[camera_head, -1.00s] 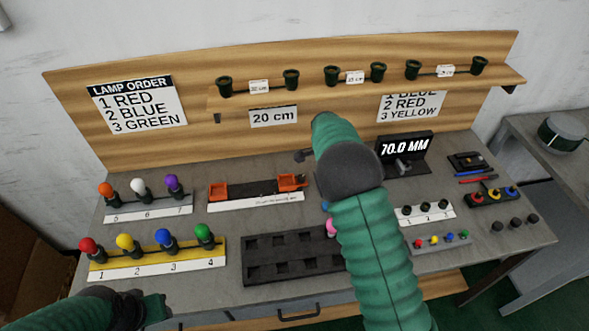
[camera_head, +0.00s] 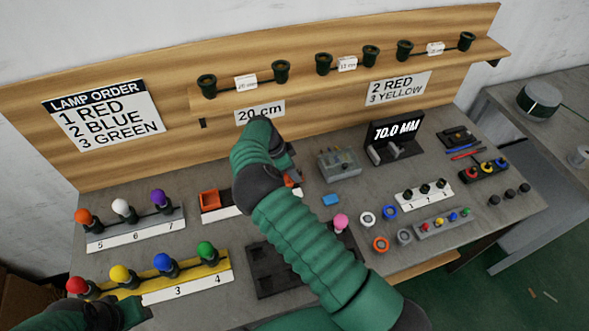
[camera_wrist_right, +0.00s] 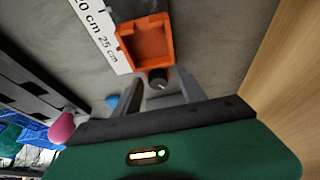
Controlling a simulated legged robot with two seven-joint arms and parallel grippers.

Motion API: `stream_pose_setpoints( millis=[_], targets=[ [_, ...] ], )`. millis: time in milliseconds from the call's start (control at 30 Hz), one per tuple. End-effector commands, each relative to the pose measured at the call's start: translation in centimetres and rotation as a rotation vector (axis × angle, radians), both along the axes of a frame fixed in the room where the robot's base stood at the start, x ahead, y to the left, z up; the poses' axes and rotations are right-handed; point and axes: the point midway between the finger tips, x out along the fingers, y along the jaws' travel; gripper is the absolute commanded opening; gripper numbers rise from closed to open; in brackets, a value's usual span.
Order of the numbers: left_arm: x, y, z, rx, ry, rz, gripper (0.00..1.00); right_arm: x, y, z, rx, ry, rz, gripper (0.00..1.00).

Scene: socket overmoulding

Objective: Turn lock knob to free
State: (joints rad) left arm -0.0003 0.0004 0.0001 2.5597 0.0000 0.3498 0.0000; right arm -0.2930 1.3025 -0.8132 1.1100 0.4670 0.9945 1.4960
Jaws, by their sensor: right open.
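In the right wrist view the lock knob is a small round black knob (camera_wrist_right: 158,78) with a light mark, beside the end of an orange block (camera_wrist_right: 146,42) on the dark rail. My right gripper (camera_wrist_right: 158,92) is open. Its two fingers point toward the knob, which appears between the fingertips; contact cannot be told. In the head view my right arm covers the knob and most of the fixture, while the other orange block (camera_head: 210,200) shows to its left. My left gripper (camera_head: 136,312) is at the bottom left, away from the fixture; its jaws are unclear.
A white ruler strip (camera_wrist_right: 97,30) runs along the rail. A 20 cm sign (camera_head: 260,111) hangs on the back board. Coloured lamps stand left of the fixture, and a black slotted tray (camera_head: 268,268) lies in front. A grey connector box (camera_head: 339,165) and several rings lie to the right.

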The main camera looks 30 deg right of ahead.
Motion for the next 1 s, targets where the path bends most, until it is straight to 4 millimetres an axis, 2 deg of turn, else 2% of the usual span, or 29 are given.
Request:
stream_pose_setpoints(
  millis=[100, 333, 700, 1000],
  targets=[
    [-0.01, 0.03, 0.10, 0.000, 0.000, 0.001, 0.36, -0.18, -0.63, -0.72, 0.003, 0.000, -0.003, 0.49],
    [-0.02, 0.02, 0.08, 0.000, 0.000, 0.001, 0.36, -0.12, -1.08, -1.08, 0.009, 0.001, -0.003, 0.47],
    [-0.02, 0.01, 0.07, 0.000, 0.000, 0.000, 0.36, -0.06, -0.61, -0.82, 0.003, 0.000, -0.001, 0.00],
    [-0.01, 0.01, 0.15, 0.000, 0.000, 0.000, 0.36, 0.06, -0.41, -0.75, 0.010, -0.004, 0.014, 0.00]
  ],
)
